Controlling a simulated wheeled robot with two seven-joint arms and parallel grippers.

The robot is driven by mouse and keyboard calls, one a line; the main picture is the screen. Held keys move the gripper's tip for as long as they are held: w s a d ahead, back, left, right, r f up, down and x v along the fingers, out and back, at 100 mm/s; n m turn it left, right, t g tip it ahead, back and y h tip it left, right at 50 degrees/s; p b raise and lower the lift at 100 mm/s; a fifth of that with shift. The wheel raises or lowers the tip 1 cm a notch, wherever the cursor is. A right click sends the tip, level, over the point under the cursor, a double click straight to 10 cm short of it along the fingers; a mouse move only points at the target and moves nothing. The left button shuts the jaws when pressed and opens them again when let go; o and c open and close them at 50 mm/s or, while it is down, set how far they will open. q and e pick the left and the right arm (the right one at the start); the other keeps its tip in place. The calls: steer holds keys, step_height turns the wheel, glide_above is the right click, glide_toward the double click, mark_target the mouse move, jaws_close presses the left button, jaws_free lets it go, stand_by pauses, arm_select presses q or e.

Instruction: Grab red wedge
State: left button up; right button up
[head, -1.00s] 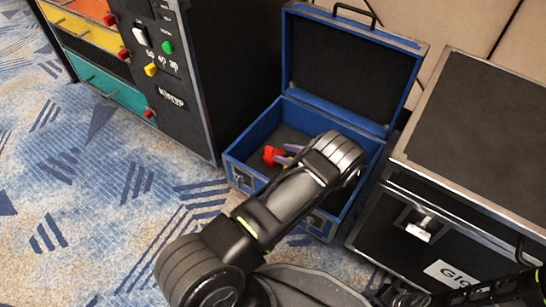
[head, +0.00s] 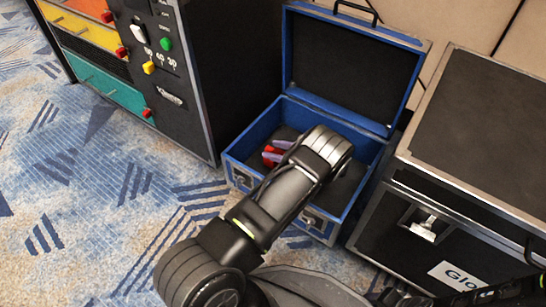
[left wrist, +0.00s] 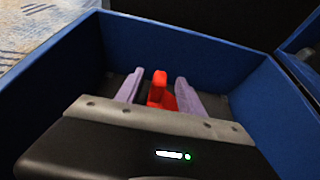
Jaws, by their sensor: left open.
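The red wedge (head: 268,159) lies inside the open blue case, partly hidden by my left gripper and arm. In the left wrist view the red wedge (left wrist: 160,90) stands between the two purple fingers, with a gap on either side. My left gripper (left wrist: 158,92) is open and reaches down into the case with its fingers on both sides of the wedge. In the head view the left gripper (head: 278,151) shows only its purple fingertips beyond the wrist. My right gripper is not in view.
The blue case (head: 246,138) has walls close around the gripper, and its lid (head: 352,68) stands open behind. A black case (head: 480,130) stands at right. A dark cabinet (head: 235,70) with coloured drawers stands at left. Patterned carpet (head: 90,220) is clear at left.

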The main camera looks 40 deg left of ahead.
arm_select(q)
jaws_close()
stand_by(0.5)
stand_by(1.0)
